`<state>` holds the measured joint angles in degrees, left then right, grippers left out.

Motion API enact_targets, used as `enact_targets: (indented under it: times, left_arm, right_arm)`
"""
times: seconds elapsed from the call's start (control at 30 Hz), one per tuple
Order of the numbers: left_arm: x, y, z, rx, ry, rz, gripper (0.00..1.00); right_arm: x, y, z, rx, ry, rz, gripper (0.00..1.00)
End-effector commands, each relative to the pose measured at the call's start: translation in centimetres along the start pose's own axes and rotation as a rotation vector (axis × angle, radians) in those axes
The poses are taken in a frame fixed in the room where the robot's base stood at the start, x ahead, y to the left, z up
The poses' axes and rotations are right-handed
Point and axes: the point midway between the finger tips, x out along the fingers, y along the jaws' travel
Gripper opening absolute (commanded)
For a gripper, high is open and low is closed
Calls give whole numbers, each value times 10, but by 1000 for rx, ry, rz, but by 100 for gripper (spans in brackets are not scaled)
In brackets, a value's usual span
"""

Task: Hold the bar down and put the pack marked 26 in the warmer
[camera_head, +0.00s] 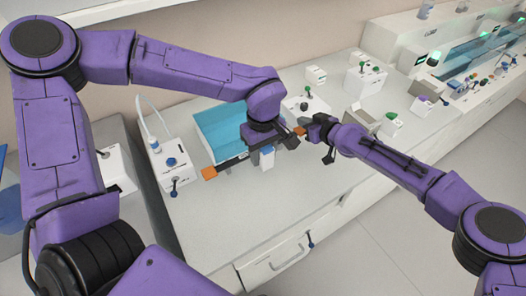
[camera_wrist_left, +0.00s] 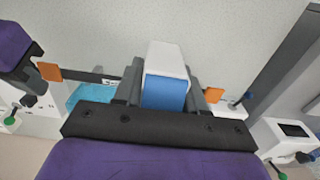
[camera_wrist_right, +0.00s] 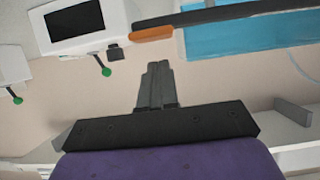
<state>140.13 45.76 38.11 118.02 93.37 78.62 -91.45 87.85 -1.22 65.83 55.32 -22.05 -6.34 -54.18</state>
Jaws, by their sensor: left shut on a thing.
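My left gripper (camera_head: 265,148) is shut on a white and blue pack (camera_wrist_left: 165,85), which also shows in the head view (camera_head: 267,158). No number is readable on the pack. A dark bar (camera_head: 235,160) with orange ends (camera_head: 209,173) runs along the front of the warmer, a teal-topped bath (camera_head: 222,128); my left gripper hides its middle. My right gripper (camera_head: 328,154) is just right of the bar's right orange end (camera_head: 299,131). In the right wrist view its fingers (camera_wrist_right: 156,82) are together and empty, with the bar's orange end (camera_wrist_right: 152,33) beyond; contact is not visible.
A white box with a blue knob and a lever (camera_head: 172,165) stands left of the warmer. White devices with green-knobbed levers (camera_head: 365,78) stand to the right. The counter front (camera_head: 225,215) is clear above a drawer handle (camera_head: 288,262).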

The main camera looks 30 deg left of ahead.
Motion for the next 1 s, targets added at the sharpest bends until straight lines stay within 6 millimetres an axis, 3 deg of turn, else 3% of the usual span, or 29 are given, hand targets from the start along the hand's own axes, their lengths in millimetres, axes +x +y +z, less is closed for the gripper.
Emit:
enact_targets:
  times: [1.0]
  left_arm:
    - [0, 0, 0, 0, 0, 0, 8]
  right_arm:
    - [18, -2, 40, 0, -3, -3, 0]
